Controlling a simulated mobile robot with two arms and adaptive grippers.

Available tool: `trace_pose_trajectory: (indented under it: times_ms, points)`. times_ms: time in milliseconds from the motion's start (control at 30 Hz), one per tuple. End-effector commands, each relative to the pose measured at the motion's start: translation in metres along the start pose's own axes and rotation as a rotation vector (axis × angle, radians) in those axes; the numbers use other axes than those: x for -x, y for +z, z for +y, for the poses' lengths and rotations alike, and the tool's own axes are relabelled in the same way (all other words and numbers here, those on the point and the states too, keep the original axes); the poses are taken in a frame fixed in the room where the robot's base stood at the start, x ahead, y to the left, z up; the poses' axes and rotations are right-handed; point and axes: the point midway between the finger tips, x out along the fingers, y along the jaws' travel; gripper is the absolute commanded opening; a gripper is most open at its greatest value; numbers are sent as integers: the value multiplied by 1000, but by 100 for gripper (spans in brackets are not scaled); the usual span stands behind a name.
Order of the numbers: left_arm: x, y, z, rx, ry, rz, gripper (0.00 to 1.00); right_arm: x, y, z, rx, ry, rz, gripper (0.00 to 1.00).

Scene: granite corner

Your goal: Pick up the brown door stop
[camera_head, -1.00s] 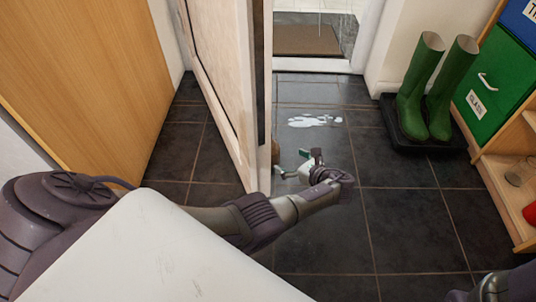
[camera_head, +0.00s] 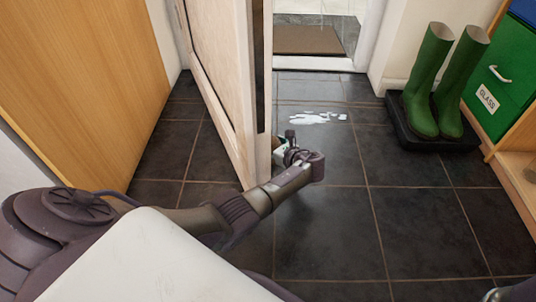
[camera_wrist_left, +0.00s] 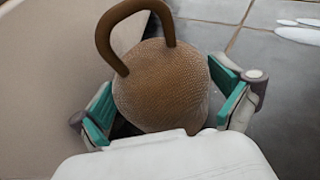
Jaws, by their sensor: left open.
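The brown door stop (camera_wrist_left: 162,85) is a rounded, woven-textured weight with a loop handle on top. It stands on the floor beside the door (camera_head: 228,80) and fills the middle of the left wrist view. My left gripper (camera_wrist_left: 168,104) is open, with one teal-padded finger on each side of the door stop's body. I cannot tell whether the pads touch it. In the head view my left gripper (camera_head: 283,147) is at the door's free edge, and the door stop is mostly hidden there.
Green boots (camera_head: 436,85) stand on a black tray (camera_head: 440,142) at the right, beside shelving with a green bin (camera_head: 500,80). A white puddle (camera_head: 316,117) lies on the dark tiles near the doorway mat (camera_head: 308,40).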

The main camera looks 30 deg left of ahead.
Motion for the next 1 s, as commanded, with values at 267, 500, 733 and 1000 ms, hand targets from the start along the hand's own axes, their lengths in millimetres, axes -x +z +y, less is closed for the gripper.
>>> trace_pose_trajectory:
  times_ms: [267, 500, 733, 1000]
  points:
    - [-1, 1, 0, 0, 0, 0, 93, 0, 0, 0, 0, 0, 0, 40]
    - [-1, 1, 0, 0, -1, 0, 53, 0, 0, 0, 0, 0, 0, 40]
    - [0, 4, -2, 4, -3, -5, 21, 0, 0, 0, 0, 0, 0, 40]
    - [0, 5, -2, 3, -3, -4, 21, -2, 1, 1, 0, 0, 0, 40]
